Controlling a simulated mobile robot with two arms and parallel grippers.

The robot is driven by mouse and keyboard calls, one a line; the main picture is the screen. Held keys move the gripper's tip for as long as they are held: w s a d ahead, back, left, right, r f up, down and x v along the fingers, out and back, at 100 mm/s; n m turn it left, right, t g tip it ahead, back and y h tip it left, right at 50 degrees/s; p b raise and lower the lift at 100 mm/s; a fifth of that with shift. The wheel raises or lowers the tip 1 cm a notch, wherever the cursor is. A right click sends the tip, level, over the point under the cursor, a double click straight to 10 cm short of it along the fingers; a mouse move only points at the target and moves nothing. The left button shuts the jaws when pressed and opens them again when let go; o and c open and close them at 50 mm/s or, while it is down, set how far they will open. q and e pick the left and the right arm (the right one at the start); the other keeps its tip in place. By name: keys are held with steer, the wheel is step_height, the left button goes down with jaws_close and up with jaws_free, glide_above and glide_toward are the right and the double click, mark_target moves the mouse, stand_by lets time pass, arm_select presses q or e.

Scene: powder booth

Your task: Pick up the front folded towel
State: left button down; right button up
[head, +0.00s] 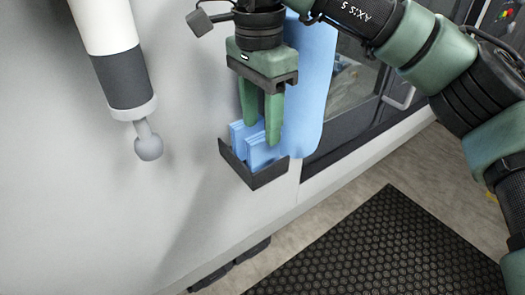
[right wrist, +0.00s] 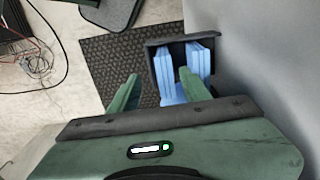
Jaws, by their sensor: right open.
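Light-blue folded towels stand upright in a small black wall holder (head: 236,166). The front folded towel (head: 259,157) is the lower one in the head view, with another folded towel (head: 238,131) behind it. My right gripper (head: 261,137) points down at the holder, open, its fingertips at the towels' top edges. In the right wrist view, one finger of my right gripper (right wrist: 160,90) is between the two blue groups. The other finger is left of the front towel (right wrist: 163,72). I cannot tell how deep the fingertips reach. My left gripper is not in view.
A rounded blue panel (head: 313,95) stands right behind my right gripper. A white cylinder with a grey knob (head: 118,85) hangs at the left. The pale wall (head: 60,200) is close beside the holder. A black studded mat (head: 385,250) lies on the floor.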

mark_target(263, 136)
steer(key=f, duration=0.1)
steer(key=f+p, duration=0.1)
steer(key=f, duration=0.1)
steer(key=w+f, duration=0.1)
steer(key=shift+d+f+p, duration=0.2)
steer(key=shift+d+p, duration=0.1)
steer(key=shift+p, duration=0.1)
steer(key=shift+w+f, duration=0.1)
steer(key=shift+f, duration=0.05)
steer(key=shift+a, duration=0.1)
steer(key=c, duration=0.3)
jaws_close()
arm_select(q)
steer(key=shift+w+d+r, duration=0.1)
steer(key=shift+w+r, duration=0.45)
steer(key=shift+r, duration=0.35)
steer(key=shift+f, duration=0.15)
